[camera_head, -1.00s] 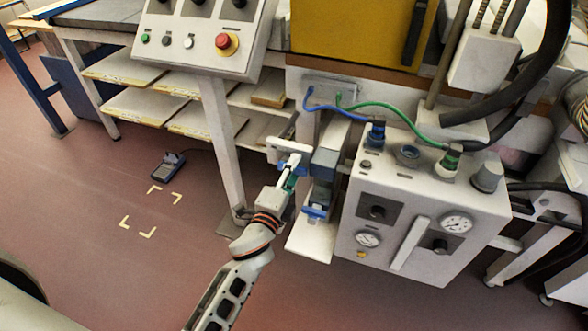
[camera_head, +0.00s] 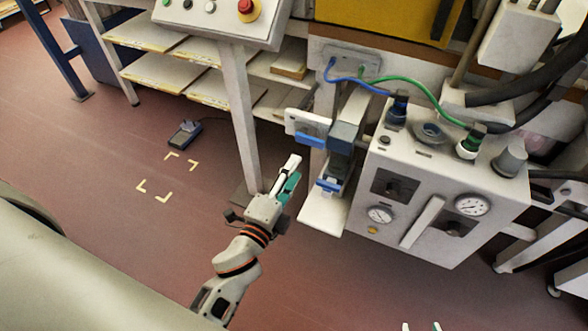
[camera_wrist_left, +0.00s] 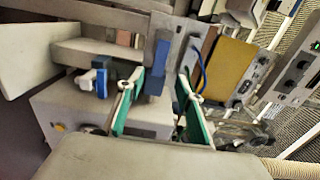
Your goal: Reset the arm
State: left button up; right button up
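My left arm comes up from the bottom of the head view. Its left gripper (camera_head: 293,167) hangs in free air to the left of the blue-and-grey clamp fixture (camera_head: 343,138), apart from it. In the left wrist view the two green-padded fingers of the left gripper (camera_wrist_left: 160,78) stand apart with nothing held between them; the fixture's blue part shows beyond the gap. Only the pale fingertips of my right gripper (camera_head: 421,327) show at the bottom edge of the head view. They stand apart, and the rest of it is out of frame.
A white control box (camera_head: 440,190) with gauges stands right of the fixture, with blue and green hoses above. A sloped button panel (camera_head: 222,20) is on a post (camera_head: 240,120). Shelves (camera_head: 150,75) are behind. A small dark device (camera_head: 185,133) lies on open floor.

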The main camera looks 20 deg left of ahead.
dwell(0.3)
pick_arm(q)
jog(key=s+f+n+g+h+p, duration=0.1)
jog(key=s+f+n+g+p, duration=0.2)
jog(key=s+n, duration=0.4)
jog(key=s+f+n+g+h+p, duration=0.1)
jog(key=s+f+n+g+p, duration=0.3)
jog(key=s, duration=0.9)
notch_tip(320, 180, down, 4)
jog(key=n+p, duration=0.1)
jog(key=n, duration=0.2)
jog(key=shift+s+a+g+p, duration=0.3)
jog(key=shift+s+a+p, duration=0.05)
jog(key=shift+a+p, duration=0.05)
pick_arm(e)
jog(key=shift+m, duration=0.4)
jog(key=r, duration=0.3)
jog(key=a+r, duration=0.1)
jog(key=r, duration=0.1)
jog(key=shift+s+r, duration=0.1)
jog(key=shift+s, duration=0.3)
jog(key=shift+r, duration=0.1)
